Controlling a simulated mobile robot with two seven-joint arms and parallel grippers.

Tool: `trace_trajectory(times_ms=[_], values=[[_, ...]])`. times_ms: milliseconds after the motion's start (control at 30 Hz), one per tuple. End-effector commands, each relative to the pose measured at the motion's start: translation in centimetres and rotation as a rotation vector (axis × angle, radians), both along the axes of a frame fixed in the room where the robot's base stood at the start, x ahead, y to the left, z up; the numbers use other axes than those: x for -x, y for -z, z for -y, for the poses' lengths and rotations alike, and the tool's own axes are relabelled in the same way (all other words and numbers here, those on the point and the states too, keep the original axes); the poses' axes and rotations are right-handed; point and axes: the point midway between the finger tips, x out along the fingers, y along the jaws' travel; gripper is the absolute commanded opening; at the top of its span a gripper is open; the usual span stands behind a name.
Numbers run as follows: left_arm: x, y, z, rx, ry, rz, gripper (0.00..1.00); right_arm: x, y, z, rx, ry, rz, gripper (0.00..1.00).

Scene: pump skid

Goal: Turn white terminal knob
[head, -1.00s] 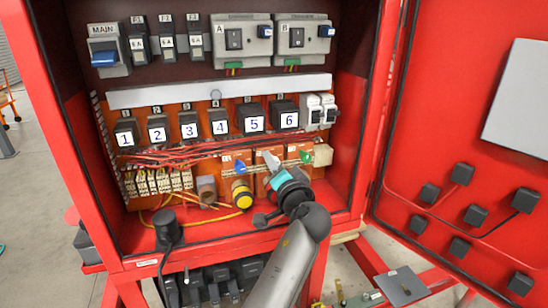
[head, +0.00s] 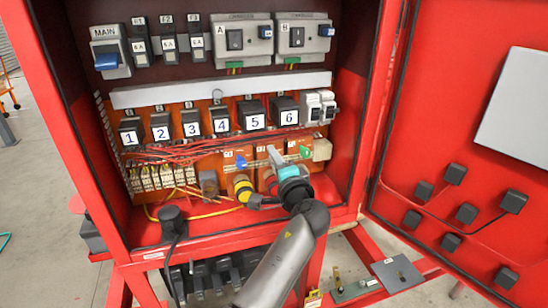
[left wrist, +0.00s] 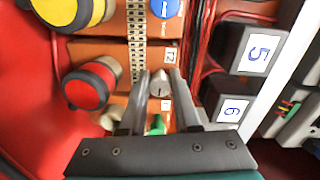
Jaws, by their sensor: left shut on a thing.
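The white terminal knob (left wrist: 160,88) sits on the orange panel between the blue knob (left wrist: 165,8) and the green knob (left wrist: 156,125) in the left wrist view. My left gripper (left wrist: 160,80) is shut on the white knob, with one finger on each side of it. My right gripper is not in view.
A yellow round connector (head: 243,187) and a red one (left wrist: 90,87) sit close beside the gripper. Numbered black blocks (head: 254,114) and red wires run above. The open cabinet door (head: 440,120) stands at the right.

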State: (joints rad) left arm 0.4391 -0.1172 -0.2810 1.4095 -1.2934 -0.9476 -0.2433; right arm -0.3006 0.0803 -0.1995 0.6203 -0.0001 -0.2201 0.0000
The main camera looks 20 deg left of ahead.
Motion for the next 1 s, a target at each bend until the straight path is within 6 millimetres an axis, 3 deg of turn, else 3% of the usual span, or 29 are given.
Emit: trace_trajectory(times_ms=[333,367,600,1000], values=[[-0.06,-0.15,0.04,-0.006,0.003,0.001,0.0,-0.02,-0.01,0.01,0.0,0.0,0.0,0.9],[-0.06,-0.15,0.04,-0.006,0.003,0.001,0.33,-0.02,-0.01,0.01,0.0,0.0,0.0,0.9],[-0.03,-0.07,0.02,-0.004,0.001,0.0,0.6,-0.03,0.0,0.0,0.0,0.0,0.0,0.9],[-0.1,-0.02,-0.25,-0.003,0.001,-0.001,0.6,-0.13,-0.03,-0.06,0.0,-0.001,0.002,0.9]])
